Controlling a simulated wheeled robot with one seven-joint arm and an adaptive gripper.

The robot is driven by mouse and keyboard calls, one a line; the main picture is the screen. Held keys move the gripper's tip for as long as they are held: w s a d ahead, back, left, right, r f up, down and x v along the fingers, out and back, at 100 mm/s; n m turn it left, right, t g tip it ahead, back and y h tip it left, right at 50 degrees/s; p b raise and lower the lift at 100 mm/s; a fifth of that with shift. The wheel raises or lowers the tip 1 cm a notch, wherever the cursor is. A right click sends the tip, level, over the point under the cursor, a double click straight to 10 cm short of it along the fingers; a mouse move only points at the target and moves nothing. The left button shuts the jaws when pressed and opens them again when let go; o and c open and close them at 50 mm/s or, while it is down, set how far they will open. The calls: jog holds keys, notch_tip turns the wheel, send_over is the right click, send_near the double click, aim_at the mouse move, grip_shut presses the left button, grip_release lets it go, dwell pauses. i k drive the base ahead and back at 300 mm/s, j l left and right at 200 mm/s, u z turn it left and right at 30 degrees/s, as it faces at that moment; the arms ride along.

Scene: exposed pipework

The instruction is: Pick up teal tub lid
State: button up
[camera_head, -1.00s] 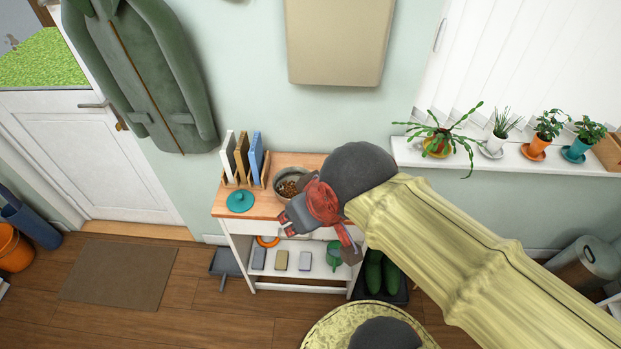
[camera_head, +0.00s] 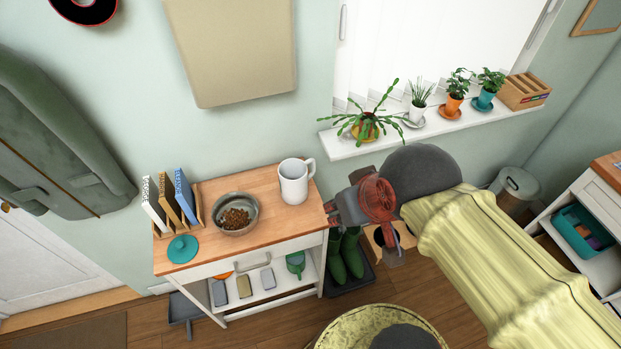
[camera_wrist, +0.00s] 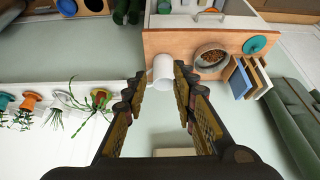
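The teal tub lid (camera_head: 182,248) is a small round disc with a knob. It lies on the wooden top of the white cabinet, at the front left corner, in front of the upright books. It also shows in the wrist view (camera_wrist: 255,44), at the upper right, beyond the bowl. My gripper (camera_head: 331,213) is to the right of the cabinet top in the head view, well apart from the lid. In the wrist view the two fingers (camera_wrist: 157,85) are spread apart with nothing held; a white mug shows in the gap, farther off.
Books in a wooden rack (camera_head: 172,202) stand behind the lid. Potted plants line the windowsill (camera_head: 350,148).

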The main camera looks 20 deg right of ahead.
aim_at(184, 247)
jog(key=u, duration=1.3)
jog(key=i+l+u, duration=0.1)
jog(key=i+u, duration=0.25)
jog(key=i, duration=0.4)
